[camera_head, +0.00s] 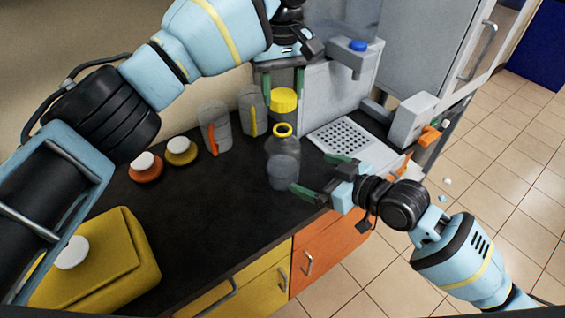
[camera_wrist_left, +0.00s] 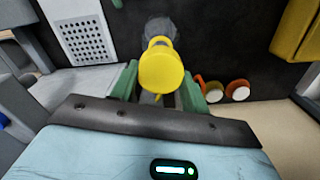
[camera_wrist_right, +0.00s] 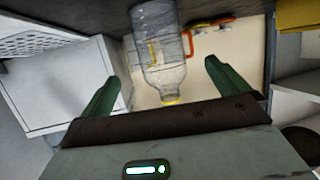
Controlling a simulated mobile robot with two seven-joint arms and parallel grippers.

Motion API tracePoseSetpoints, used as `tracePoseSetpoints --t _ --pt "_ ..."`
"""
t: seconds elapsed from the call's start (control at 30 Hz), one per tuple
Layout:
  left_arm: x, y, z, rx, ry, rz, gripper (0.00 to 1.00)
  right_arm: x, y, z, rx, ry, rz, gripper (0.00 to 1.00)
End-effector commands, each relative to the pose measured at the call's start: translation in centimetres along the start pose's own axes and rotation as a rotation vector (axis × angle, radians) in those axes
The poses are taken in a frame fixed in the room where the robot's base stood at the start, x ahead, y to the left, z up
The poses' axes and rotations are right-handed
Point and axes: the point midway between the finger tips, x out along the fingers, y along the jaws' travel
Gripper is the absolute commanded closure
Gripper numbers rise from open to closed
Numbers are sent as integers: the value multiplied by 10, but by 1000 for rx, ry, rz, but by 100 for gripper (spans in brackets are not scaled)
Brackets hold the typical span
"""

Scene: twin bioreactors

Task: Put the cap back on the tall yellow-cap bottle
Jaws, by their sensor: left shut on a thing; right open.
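The tall clear bottle (camera_head: 283,170) stands upright on the black bench, with a yellow ring at its uncovered neck. My left gripper (camera_head: 279,80) is shut on the yellow cap (camera_head: 284,101) and holds it above the bottle's neck, apart from it. In the left wrist view the cap (camera_wrist_left: 163,70) sits between the green fingers, partly hiding the bottle. My right gripper (camera_head: 322,177) is open, with its fingers to the right of the bottle. In the right wrist view the bottle (camera_wrist_right: 158,50) lies ahead, between the spread fingers, with no visible contact.
Two clear beakers (camera_head: 215,128) stand behind the bottle to the left. An orange-based jar (camera_head: 146,168) and a yellow-based jar (camera_head: 181,151) sit further left. A perforated plate (camera_head: 343,134) lies to the right. A yellow container (camera_head: 110,255) occupies the front left.

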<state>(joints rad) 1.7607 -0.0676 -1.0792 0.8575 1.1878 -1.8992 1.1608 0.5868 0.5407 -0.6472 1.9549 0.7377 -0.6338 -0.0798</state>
Motion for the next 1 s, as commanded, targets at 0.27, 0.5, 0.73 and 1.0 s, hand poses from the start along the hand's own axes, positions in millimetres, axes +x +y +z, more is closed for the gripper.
tracePoseSetpoints --t 0.27,0.5,0.73,1.0 --pt "0 0 0 0 0 0 75 41 0 -1 1 3 0 0" --pt "0 0 0 0 0 0 75 80 0 -2 0 2 0 0" --pt "0 0 0 0 0 0 75 105 0 -1 0 1 0 0" --pt "0 0 0 0 0 0 75 114 0 -1 -1 2 1 0"
